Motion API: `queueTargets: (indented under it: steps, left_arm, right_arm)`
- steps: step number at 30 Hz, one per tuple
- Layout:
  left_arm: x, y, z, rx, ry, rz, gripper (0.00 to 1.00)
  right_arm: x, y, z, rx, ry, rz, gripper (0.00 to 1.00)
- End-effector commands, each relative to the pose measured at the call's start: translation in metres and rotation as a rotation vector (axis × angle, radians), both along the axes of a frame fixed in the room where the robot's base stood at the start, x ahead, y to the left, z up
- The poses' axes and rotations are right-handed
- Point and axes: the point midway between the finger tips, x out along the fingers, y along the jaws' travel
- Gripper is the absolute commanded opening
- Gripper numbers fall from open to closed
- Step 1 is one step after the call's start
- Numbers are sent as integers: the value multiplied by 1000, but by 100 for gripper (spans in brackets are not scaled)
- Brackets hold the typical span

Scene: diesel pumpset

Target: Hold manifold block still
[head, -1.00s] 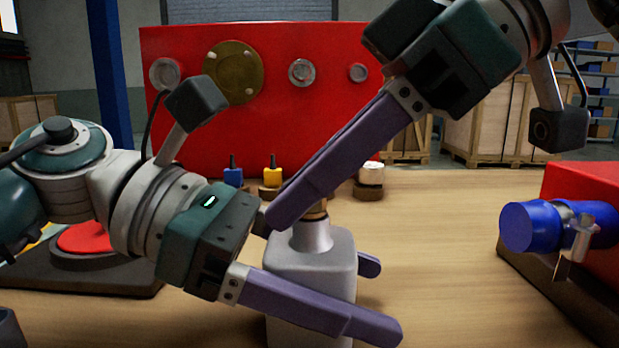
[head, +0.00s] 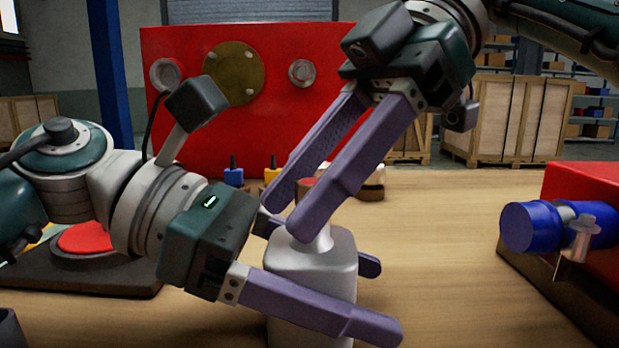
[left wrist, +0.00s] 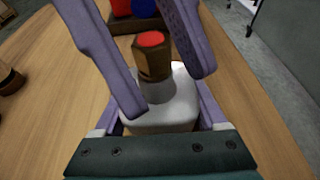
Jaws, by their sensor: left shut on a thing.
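The manifold block (head: 312,285) is a pale grey block with a rounded neck, upright on the wooden bench in the head view. It also shows in the left wrist view (left wrist: 165,103). My left gripper (head: 384,298) is shut on it, one finger on each side. A gap shows beside the fitting in the left wrist view.
A red panel (head: 200,130) with round ports stands behind. Small blue (head: 233,176) and yellow parts sit at its foot. A red unit with a blue cylinder (head: 530,227) is at the right, a red disc (head: 88,238) at the left. The bench right of the block is clear.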

Motion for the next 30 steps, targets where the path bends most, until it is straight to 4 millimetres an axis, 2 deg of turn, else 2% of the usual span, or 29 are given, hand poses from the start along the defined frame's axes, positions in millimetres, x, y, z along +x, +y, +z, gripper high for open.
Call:
queueTargets:
  steps: [11, 30]
  left_arm:
    - [0, 0, 0, 0, 0, 0, 0]
    - [0, 0, 0, 0, 0, 0, 0]
  right_arm:
    - [0, -1, -1, -2, -3, -38, 47]
    - [0, 0, -1, -2, -5, -738, 47]
